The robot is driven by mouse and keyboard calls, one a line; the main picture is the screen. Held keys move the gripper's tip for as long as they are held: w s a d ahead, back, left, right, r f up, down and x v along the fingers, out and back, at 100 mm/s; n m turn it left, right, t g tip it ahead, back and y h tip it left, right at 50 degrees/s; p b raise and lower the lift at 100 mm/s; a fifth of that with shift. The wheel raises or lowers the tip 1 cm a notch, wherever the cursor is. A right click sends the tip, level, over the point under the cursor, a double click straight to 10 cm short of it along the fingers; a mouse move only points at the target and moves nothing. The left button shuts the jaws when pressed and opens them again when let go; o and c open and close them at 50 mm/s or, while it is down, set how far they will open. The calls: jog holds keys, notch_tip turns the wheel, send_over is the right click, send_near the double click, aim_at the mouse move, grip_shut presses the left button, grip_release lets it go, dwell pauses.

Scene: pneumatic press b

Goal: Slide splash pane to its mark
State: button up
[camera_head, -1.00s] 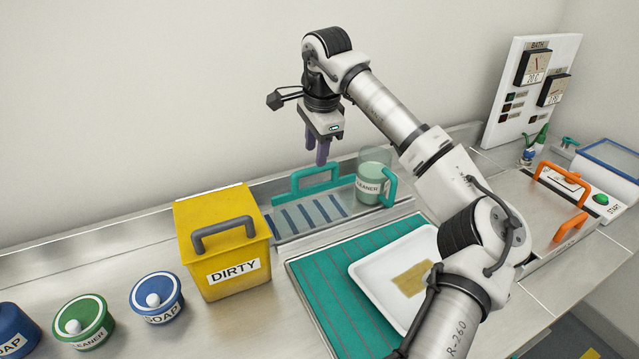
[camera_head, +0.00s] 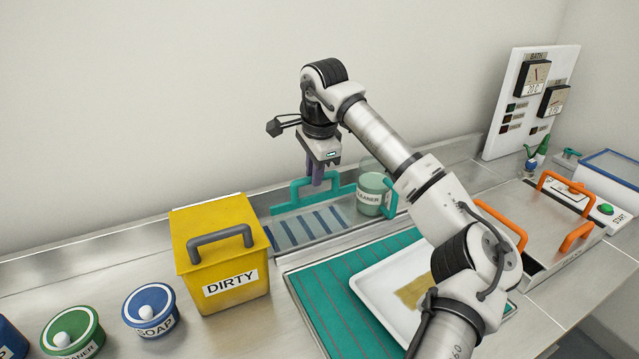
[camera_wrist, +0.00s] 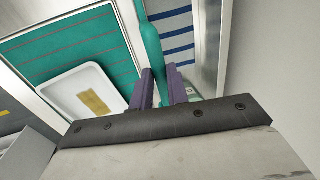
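I take the teal handle (camera_head: 290,193) behind the blue-striped strip as part of the splash pane. The pane itself is hard to make out. My gripper (camera_head: 318,183) points down at this handle, in front of the back wall. In the wrist view the teal handle (camera_wrist: 151,42) runs up to and between the two purple fingers of my gripper (camera_wrist: 160,78). The blue-striped strip (camera_head: 300,228) shows below the handle. I cannot tell which marking is the pane's mark.
A yellow DIRTY bin (camera_head: 222,262) stands left of the strip, a see-through CLEANER mug (camera_head: 368,199) right of it. A white tray (camera_head: 372,290) lies on the teal mat (camera_head: 335,318) in front. Soap and cleaner pots (camera_head: 150,309) stand left. An orange-handled lid (camera_head: 545,220) is at right.

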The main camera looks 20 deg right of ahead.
grip_shut()
jog(key=w+d+p, duration=0.2)
jog(key=d+p, duration=0.4)
jog(key=d, duration=0.4)
jog(key=w+d+p, duration=0.2)
jog(key=d+p, duration=0.3)
jog(key=d, duration=0.5)
jog(key=shift+d+p, duration=0.2)
jog(key=shift+p, duration=0.2)
jog(key=o, duration=0.5)
grip_release()
jog(key=o, duration=0.3)
dwell(1.8)
jog(key=shift+r, duration=0.1)
notch_tip(320, 180, up, 13)
jog(key=s+b, duration=0.2)
jog(key=b, duration=0.1)
jog(key=shift+s+d+r, duration=0.2)
jog(key=shift+s+d, duration=0.1)
jog(key=shift+s, duration=0.05)
